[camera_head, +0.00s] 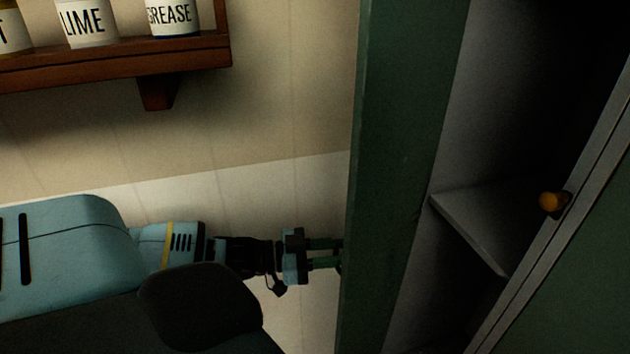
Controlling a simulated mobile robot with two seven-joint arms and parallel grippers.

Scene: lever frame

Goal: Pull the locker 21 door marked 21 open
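A dark green locker stands open on the right in the head view, with a dark interior and a grey shelf (478,238) inside. A wide green upright panel (395,150) bounds the opening on the left. A green panel with grey edge strips (590,260) slants across the lower right, and an orange-brown knob (552,202) shows at its edge. No number 21 is visible, so I cannot tell which panel is the marked door. My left gripper (338,254) reaches to the green upright. Its fingertips are hidden there, and contact is unclear. My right gripper is out of view.
A brown wooden shelf (110,55) on the upper left wall carries labelled containers, including LIME (86,22) and GREASE (172,16). A bracket (158,92) hangs below it. The pale wall between the shelf and my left arm is bare.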

